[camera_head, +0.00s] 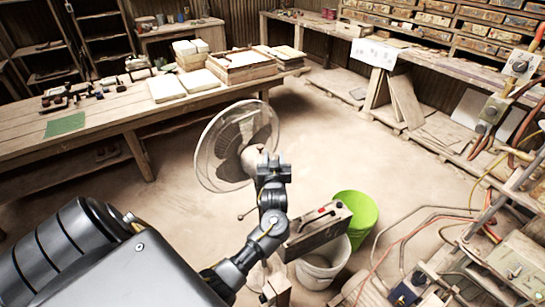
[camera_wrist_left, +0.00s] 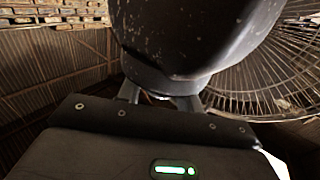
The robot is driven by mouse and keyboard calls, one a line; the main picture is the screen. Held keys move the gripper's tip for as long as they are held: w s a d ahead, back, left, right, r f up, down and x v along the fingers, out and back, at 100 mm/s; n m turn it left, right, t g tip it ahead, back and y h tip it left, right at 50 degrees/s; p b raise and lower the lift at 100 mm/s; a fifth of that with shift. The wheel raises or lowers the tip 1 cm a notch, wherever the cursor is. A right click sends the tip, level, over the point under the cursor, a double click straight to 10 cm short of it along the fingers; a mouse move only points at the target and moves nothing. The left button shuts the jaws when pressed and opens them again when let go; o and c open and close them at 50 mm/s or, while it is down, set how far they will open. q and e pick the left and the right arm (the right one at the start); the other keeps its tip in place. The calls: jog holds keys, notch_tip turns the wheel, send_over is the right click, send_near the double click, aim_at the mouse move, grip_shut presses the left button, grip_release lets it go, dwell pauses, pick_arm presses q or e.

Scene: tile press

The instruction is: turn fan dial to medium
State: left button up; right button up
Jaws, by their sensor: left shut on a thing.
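The fan (camera_head: 236,146) stands on the floor in the middle of the head view, its round wire cage facing up and left. My left arm reaches in from the lower left, and my left gripper (camera_head: 272,172) is at the back of the fan's motor housing. In the left wrist view the dark, scuffed motor housing (camera_wrist_left: 190,35) fills the top middle, with the wire cage (camera_wrist_left: 270,85) at right. My left gripper (camera_wrist_left: 160,96) is shut on the fan dial, just under the housing. The dial is mostly hidden, so its setting cannot be read. My right gripper is out of view.
A wooden table (camera_head: 105,110) with boxes and a green mat (camera_head: 65,124) stands at the left. Hoses and a rack crowd the right.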

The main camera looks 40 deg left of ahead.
pick_arm(q)
jog(key=m+t+h, duration=0.2)
jog(key=m+h, duration=0.1)
jog(key=h, duration=0.1)
jog(key=shift+t, duration=0.3)
jog(key=m+h, duration=0.2)
jog(key=h, duration=0.1)
jog(key=m+t+h, duration=0.1)
jog(key=m+h, duration=0.1)
jog(key=h, duration=0.1)
jog(key=shift+t, duration=0.3)
jog(key=shift+m+h+b, duration=0.3)
jog(key=shift+m+h, duration=0.1)
jog(key=shift+h, duration=0.2)
jog(key=o, duration=1)
